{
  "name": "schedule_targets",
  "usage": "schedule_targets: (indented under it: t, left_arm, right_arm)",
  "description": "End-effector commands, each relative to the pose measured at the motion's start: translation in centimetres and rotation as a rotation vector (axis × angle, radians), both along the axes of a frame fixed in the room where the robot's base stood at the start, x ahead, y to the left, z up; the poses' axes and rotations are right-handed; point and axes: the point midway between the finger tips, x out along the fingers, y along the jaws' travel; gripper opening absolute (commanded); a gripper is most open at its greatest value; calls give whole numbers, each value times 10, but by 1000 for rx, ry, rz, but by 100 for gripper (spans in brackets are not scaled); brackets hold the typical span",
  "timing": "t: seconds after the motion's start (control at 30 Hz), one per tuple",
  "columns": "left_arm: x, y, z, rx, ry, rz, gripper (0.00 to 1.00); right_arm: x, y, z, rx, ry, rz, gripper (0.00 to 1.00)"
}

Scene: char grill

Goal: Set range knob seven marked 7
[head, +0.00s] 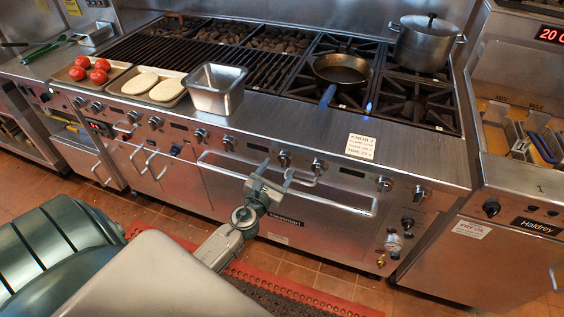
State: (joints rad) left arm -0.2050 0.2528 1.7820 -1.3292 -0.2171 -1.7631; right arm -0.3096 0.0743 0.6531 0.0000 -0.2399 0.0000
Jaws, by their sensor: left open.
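A row of range knobs runs along the steel front panel of the range (330,190). One knob (284,158) lies just beyond my left gripper (277,174), and others sit to its right (319,167), (384,184). The digits on the knobs are too small to read, so I cannot tell which is marked 7. A white card (360,147) on the ledge starts with "KNOB 7"; its smaller lines are hard to read. My left gripper is open and empty, in front of the panel by the oven handle. My right gripper is out of view.
An oven handle (340,205) sticks out below the knobs. A skillet (342,69) with a blue handle and a lidded pot (425,43) stand on the burners.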

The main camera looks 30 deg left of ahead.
Motion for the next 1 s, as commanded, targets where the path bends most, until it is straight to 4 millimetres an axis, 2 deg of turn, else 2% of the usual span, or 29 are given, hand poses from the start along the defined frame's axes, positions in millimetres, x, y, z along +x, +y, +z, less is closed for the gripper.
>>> schedule_targets:
  t: [0.03,0.2,0.57,0.63,0.8,0.83,1.0]
  left_arm:
    - [9,1,2,-1,0,0,65]
    - [26,4,0,-2,0,0,65]
    - [32,5,-1,-2,1,-1,65]
    - [32,5,-1,-2,1,-1,57]
    - [32,5,-1,-2,1,-1,24]
    - [32,5,-1,-2,1,-1,21]
    - [32,5,-1,-9,-1,-1,21]
  right_arm:
    - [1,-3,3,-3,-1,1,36]
    - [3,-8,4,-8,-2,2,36]
    - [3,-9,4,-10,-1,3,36]
    - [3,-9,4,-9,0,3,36]
    - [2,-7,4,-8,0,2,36]
    - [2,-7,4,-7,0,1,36]
    - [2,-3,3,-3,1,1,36]
